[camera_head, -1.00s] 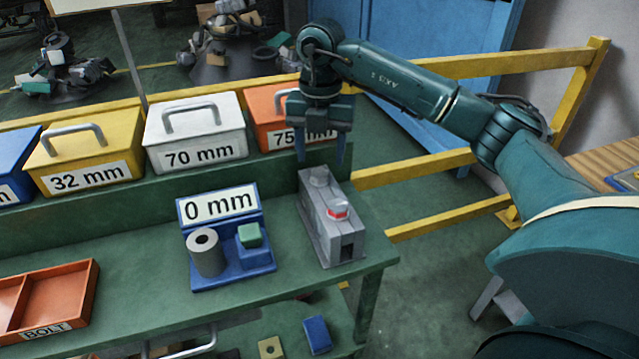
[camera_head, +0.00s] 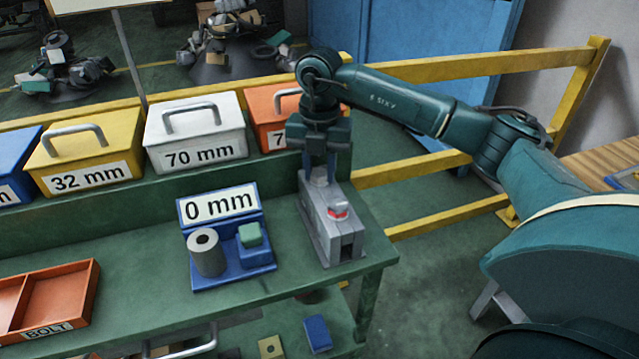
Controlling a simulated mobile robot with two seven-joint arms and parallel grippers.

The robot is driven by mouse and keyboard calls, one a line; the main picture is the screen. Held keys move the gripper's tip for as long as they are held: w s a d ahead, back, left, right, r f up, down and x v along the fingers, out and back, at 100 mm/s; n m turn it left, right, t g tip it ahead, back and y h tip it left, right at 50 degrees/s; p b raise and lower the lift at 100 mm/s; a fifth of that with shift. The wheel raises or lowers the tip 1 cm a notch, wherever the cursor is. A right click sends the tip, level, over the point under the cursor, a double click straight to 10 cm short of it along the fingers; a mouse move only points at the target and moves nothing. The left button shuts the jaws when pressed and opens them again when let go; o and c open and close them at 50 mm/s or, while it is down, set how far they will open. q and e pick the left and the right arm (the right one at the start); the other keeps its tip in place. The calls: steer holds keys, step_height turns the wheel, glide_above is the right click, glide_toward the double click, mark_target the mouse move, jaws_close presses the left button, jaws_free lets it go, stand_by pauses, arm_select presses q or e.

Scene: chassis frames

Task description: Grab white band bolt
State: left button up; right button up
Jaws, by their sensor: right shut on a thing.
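A grey block-shaped holder (camera_head: 325,235) stands at the right end of the green bench. A pale bolt-like piece with a red band (camera_head: 337,211) sits upright in its front part. My right gripper (camera_head: 320,178) reaches down from above at the back of the holder. Its fingers are shut on the grey piece at the back of the holder, which they mostly hide. I cannot make out a white band on that piece. My left gripper is not in view.
A blue stand marked 0 mm (camera_head: 240,277) holds a grey cylinder (camera_head: 207,252) and a green-topped block (camera_head: 250,236). An orange tray marked BOLT (camera_head: 60,300) lies at left. Labelled boxes, including a white 70 mm one (camera_head: 195,130), line the back. The bench's front middle is clear.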

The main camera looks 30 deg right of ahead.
jaws_close()
